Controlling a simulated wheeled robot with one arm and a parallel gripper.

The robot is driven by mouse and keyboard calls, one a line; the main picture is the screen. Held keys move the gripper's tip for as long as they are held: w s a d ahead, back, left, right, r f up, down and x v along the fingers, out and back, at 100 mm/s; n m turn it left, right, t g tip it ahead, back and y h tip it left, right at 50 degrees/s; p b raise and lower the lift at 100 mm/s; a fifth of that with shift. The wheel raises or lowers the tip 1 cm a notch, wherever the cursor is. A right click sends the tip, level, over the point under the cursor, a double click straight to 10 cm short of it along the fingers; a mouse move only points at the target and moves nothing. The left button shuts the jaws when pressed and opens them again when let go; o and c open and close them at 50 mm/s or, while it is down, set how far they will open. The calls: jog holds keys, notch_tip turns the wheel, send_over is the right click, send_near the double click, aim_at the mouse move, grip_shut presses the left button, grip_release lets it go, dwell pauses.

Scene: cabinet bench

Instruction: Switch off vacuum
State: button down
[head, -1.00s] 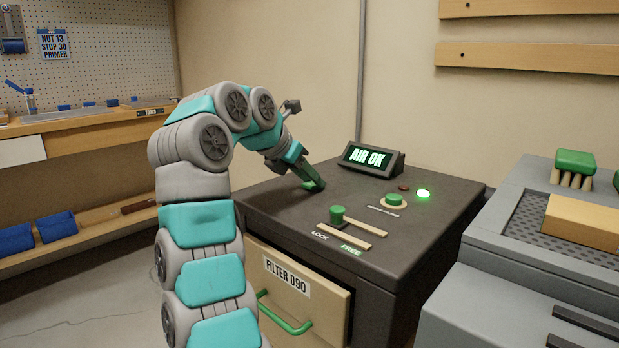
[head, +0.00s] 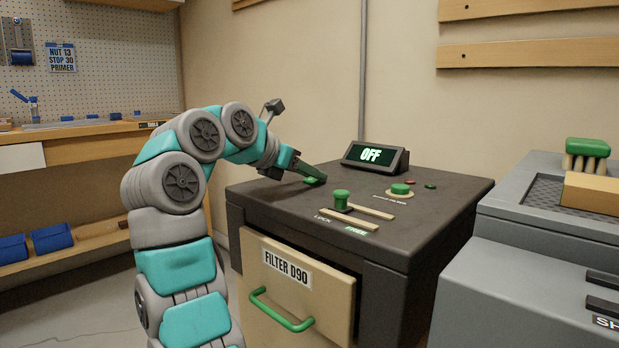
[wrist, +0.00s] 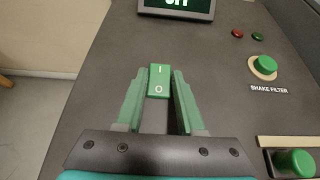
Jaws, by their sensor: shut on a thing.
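The vacuum's green rocker switch (wrist: 159,81), marked I and O, is on the dark cabinet top (wrist: 110,70). In the wrist view its I end is farther away and its O end nearer. My gripper (wrist: 159,72) is shut on the switch, with one green finger along each side. In the head view, the fingers partly hide the switch (head: 313,181). The display (head: 370,155) behind it reads OFF. The red lamp (head: 411,182) looks lit and the green lamp (head: 430,186) is dark.
A green SHAKE FILTER button (head: 400,189) and a green slider knob (head: 341,200) at the LOCK end stand to the right. The FILTER D90 drawer (head: 320,300) is below. A grey bench with a green brush (head: 587,147) is at far right.

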jog(key=c, duration=0.5)
grip_release()
jog(key=p+v, duration=0.1)
jog(key=v, duration=0.6)
jog(key=shift+s+a+r, duration=0.15)
jog(key=shift+s+a, duration=0.1)
